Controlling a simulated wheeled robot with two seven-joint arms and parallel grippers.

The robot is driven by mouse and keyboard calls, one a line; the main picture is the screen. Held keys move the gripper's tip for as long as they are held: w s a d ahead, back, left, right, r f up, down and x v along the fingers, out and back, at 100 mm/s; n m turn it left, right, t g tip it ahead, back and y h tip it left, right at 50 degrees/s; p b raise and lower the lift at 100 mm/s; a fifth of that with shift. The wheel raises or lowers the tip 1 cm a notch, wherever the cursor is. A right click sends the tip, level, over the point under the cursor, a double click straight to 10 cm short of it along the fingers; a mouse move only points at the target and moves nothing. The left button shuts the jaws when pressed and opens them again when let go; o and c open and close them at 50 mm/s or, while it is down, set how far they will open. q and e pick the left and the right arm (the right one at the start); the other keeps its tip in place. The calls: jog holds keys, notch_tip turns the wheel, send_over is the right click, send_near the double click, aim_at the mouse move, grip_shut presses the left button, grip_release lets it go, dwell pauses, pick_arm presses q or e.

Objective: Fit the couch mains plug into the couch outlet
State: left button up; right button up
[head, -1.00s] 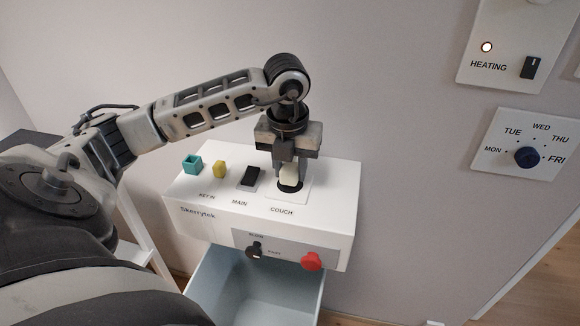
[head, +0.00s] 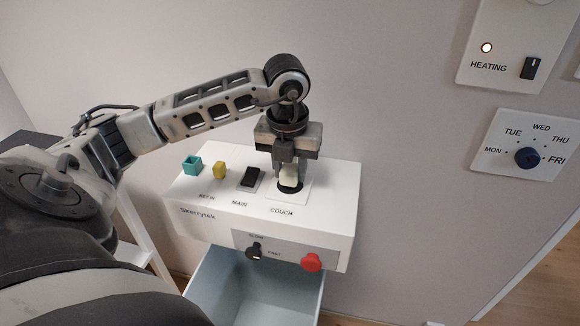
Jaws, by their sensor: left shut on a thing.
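The couch outlet (head: 290,187) is a dark round recess in a white plate on top of the white control box. My left gripper (head: 287,168) points straight down and is shut on the plug. The plug's lower end is at the outlet; the fingers hide part of it, and I cannot tell how deep it sits. My right gripper is not in view.
The white box (head: 200,222) carries a teal square socket (head: 192,165), a yellow key (head: 220,170), a black MAIN switch (head: 250,177), a black speed knob (head: 254,251) and a red knob (head: 311,262). An open pale-blue drawer (head: 205,288) is below. Heating and weekday panels hang on the right wall.

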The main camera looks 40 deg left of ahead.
aim_at(291, 167)
pick_arm(q)
jog(key=shift+f+b, duration=0.6)
jog(key=shift+f, duration=0.05)
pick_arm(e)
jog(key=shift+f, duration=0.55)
pick_arm(q)
jog(key=o, duration=1)
notch_tip(291, 167, up, 5)
jog(key=shift+s+d+f, duration=0.15)
jog(key=shift+f, duration=0.05)
jog(key=r+p, duration=0.1)
jog(key=r, duration=0.2)
jog(key=s+r+p, duration=0.1)
jog(key=r, duration=0.3)
jog(key=r+p, duration=0.1)
jog(key=r, duration=0.3)
jog(key=shift+s+d+r+p, duration=0.2)
jog(key=shift+s+d+p, duration=0.05)
jog(key=shift+d+p, duration=0.1)
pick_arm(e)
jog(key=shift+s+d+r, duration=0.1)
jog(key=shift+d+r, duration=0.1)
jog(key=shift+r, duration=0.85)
